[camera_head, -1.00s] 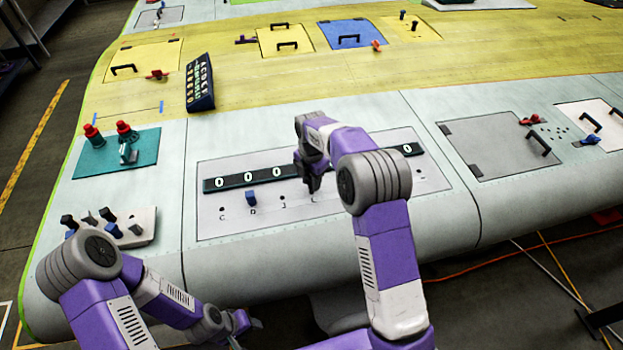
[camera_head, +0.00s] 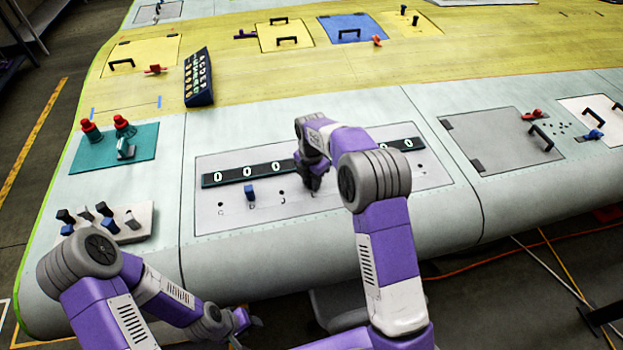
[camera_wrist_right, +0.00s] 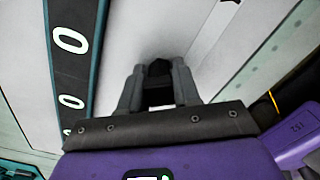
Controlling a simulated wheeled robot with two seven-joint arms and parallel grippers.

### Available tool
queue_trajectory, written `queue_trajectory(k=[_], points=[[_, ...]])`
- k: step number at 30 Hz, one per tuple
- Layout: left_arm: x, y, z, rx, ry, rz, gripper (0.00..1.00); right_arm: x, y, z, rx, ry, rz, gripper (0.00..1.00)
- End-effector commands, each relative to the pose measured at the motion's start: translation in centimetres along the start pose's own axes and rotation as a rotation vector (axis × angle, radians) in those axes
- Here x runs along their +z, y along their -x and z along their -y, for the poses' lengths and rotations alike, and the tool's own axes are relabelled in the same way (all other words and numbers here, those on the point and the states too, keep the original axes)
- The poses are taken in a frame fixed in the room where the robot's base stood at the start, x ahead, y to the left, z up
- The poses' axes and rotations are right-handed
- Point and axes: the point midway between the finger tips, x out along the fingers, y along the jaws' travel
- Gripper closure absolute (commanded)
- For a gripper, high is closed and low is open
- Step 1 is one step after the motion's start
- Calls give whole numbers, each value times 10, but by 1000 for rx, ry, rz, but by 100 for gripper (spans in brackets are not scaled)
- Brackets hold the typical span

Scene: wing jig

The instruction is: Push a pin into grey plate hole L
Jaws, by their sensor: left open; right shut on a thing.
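The grey plate (camera_head: 212,217) on the pale wing panel has a row of small marked holes; the letters are too small to read surely. A blue pin (camera_head: 250,191) stands in the left part of the row. My right gripper (camera_head: 313,183) is over the middle of the row and hides the plate there. In the right wrist view its fingers (camera_wrist_right: 158,88) are closed on a dark pin (camera_wrist_right: 158,68), close to the plate surface. Its tip and any hole L under it are hidden. My left gripper (camera_head: 246,320) is open and empty off the wing's front edge.
A black counter strip (camera_head: 208,180) with white zeros runs behind the holes. A pale block (camera_head: 135,222) with several black, grey and blue pins is at the left. A teal plate (camera_head: 92,158) with red knobs stands behind it. A grey hatch (camera_head: 490,135) lies right.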

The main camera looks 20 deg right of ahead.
Motion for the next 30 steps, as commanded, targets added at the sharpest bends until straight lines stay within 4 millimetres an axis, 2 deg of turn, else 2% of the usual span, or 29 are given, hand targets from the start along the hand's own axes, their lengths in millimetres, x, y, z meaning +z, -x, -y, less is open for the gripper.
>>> queue_trajectory(k=[6, 7, 12, 22, 26, 30], points=[[0, 0, 0, 0, 0, 0, 57, 0, 0, 0, 0, 0, 0, 99], [0, 0, 0, 0, 0, 0, 57, 0, 0, 0, 0, 0, 0, 65], [0, 0, 0, 0, 0, 0, 57, 0, 0, 0, 0, -1, 0, 39], [0, 0, 0, 0, 0, 0, 57, 0, 3, 0, 1, -1, 0, 39], [0, -1, 0, 0, 0, 0, 57, 0, 19, 0, 4, -2, 0, 39], [0, -2, 1, 0, 0, 0, 57, 0, 43, -1, 4, -1, 1, 39]])
